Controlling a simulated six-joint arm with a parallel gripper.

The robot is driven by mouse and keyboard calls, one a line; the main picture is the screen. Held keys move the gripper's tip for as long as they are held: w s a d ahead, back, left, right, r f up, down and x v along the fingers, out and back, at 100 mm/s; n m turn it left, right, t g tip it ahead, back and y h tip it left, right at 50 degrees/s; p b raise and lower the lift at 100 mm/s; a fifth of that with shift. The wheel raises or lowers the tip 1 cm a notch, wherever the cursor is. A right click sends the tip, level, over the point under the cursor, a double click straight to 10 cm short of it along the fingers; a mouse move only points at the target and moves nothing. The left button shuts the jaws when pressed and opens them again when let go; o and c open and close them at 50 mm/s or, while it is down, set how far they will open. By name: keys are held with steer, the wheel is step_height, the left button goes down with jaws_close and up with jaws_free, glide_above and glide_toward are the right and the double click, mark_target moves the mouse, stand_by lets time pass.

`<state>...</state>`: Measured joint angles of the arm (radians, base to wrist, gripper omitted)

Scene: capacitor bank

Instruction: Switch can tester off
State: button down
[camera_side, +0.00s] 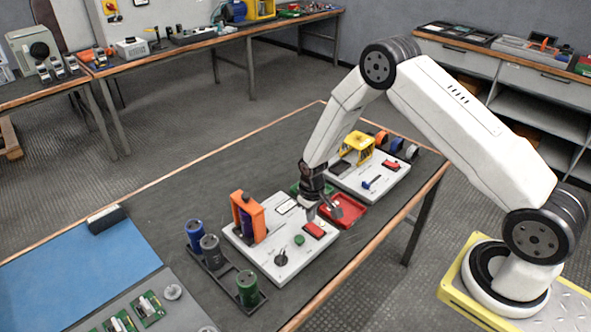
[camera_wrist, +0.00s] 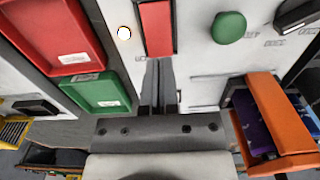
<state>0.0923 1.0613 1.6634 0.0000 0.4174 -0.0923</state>
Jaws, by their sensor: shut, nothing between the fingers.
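The can tester, a white board (camera_side: 262,259), stands near the table's front edge. It carries an orange holder (camera_side: 245,216) with a purple can in it, a green button (camera_side: 299,240), a black knob (camera_side: 281,258) and a red switch (camera_side: 314,229). In the wrist view the red switch (camera_wrist: 157,28) lies just beyond the fingertips, with the green button (camera_wrist: 228,27) to its right and a small white round spot (camera_wrist: 124,33) to its left. My gripper (camera_wrist: 158,62) is shut and empty, its tips at the switch's near end. I cannot tell whether they touch it.
A red tray (camera_side: 349,213) and a green tray (camera_wrist: 104,94) lie beside the tester. A second white board (camera_side: 368,186) with a yellow holder (camera_side: 357,147) stands behind. Blue, grey and green cans (camera_side: 247,288) stand in a dark rack at left. A blue mat (camera_side: 75,272) lies further left.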

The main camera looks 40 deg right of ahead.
mark_target(310, 225)
steer(key=shift+f, duration=1.3)
stand_by(1.1)
steer(key=shift+r, duration=3.55)
steer(key=shift+r, duration=0.1)
steer(key=shift+r, duration=0.25)
steer(key=s+a+r+t, duration=0.1)
steer(key=s+a+r, duration=0.1)
steer(key=s+r, duration=0.6)
steer(key=s+a+r+t, duration=0.1)
steer(key=s+a+r, duration=0.1)
steer(key=s+r, duration=0.7)
steer(key=shift+s+t, duration=0.15)
steer(key=shift+t, duration=0.15)
